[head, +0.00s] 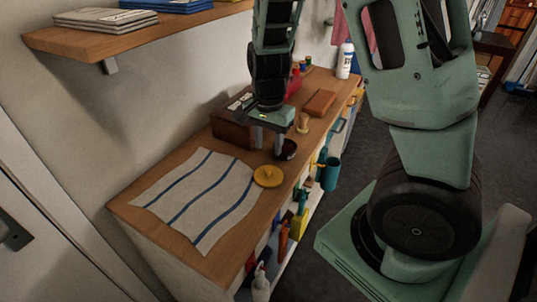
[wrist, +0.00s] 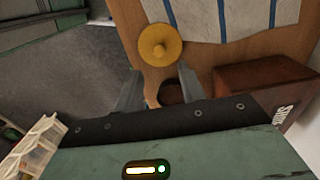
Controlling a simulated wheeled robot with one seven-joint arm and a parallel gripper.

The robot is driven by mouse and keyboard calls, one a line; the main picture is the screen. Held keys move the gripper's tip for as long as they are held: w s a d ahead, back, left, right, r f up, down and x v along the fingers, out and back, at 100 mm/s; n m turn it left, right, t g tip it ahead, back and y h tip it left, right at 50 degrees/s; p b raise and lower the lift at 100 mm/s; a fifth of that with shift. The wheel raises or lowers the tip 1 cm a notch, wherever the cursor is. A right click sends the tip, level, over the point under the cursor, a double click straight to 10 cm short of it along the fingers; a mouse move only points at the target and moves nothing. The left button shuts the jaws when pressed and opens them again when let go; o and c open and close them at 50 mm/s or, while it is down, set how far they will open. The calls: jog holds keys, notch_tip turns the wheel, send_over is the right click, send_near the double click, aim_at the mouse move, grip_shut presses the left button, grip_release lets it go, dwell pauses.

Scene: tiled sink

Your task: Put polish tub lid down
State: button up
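The yellow round lid (head: 268,176), with a small knob on top, lies flat on the wooden counter beside the striped cloth's right edge. It also shows in the wrist view (wrist: 160,48), beyond my fingertips. A small dark round tub (head: 287,150) stands on the counter behind the lid; in the wrist view the dark tub (wrist: 172,92) is partly hidden below my gripper. My gripper (head: 268,144) is open and empty above the counter near the tub, apart from the lid. In the wrist view its two fingers (wrist: 159,86) are spread with nothing held between them.
The white cloth with blue stripes (head: 200,195) covers the near counter. A dark brown box (head: 232,128) stands left of my gripper. A reddish-brown block (head: 319,103), a white bottle (head: 345,60) and a small wooden knobbed item (head: 304,123) stand farther back. A teal mug (head: 329,175) hangs at the front edge.

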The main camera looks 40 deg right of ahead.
jog(key=s+a+r+n+y, duration=0.1)
jog(key=s+a+r+n, duration=0.2)
jog(key=a+n, duration=0.3)
jog(key=s+a+r+n, duration=0.2)
jog(key=a+r+n, duration=0.15)
jog(key=a, duration=0.45)
jog(key=s+a+r+n, duration=0.3)
jog(key=s+a+n, duration=0.5)
jog(key=s+n, duration=0.4)
jog(key=shift+s+a, duration=0.3)
jog(key=shift+s, duration=0.1)
